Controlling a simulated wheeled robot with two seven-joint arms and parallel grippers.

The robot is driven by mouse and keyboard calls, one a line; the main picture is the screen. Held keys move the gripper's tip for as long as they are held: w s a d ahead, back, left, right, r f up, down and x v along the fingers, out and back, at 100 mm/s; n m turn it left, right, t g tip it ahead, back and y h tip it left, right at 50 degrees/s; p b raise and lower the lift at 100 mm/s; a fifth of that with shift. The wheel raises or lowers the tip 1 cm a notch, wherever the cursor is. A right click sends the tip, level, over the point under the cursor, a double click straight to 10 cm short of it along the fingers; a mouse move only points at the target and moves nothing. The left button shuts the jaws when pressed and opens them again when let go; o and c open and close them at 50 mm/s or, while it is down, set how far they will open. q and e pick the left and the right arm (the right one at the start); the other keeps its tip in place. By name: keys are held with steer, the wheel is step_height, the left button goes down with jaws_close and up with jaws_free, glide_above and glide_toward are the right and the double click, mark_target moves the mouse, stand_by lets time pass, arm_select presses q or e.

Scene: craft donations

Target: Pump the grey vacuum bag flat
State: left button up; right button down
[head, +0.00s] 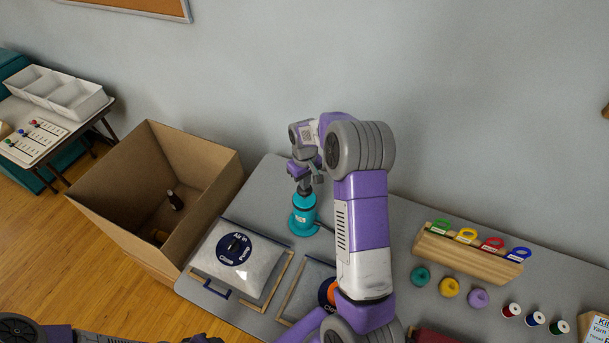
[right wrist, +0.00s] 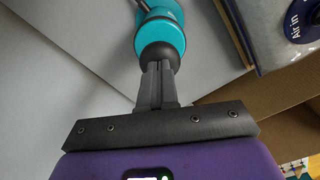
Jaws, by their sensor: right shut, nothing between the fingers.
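The grey vacuum bag (head: 262,272) lies puffed up on the table, left of my right arm. Its round blue dial (head: 234,249) is marked "Air in", "Pump" and "Close"; I cannot tell where its black knob points. The teal pump (head: 303,218) stands upright behind the bag. My right gripper (head: 303,188) is shut and empty, pointing down at the pump's dark top. In the right wrist view, the closed fingers (right wrist: 158,83) are over or against the dark knob (right wrist: 160,55); contact is unclear. The left gripper is not visible; only part of that arm shows at the bottom left.
An open cardboard box (head: 206,165) stands left of the table. A wooden rack (head: 462,254) with coloured rings, yarn rolls and spools are at right.

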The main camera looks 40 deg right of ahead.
step_height(320, 180, down, 2)
steer(key=shift+s+f+b, duration=0.1)
steer(key=shift+b, duration=0.45)
step_height(320, 180, up, 12)
steer(key=p, duration=0.8)
steer(key=shift+f, duration=0.25)
steer(key=shift+f, duration=0.2)
steer(key=shift+r, duration=0.2)
stand_by(2.2)
steer(key=shift+f, duration=0.15)
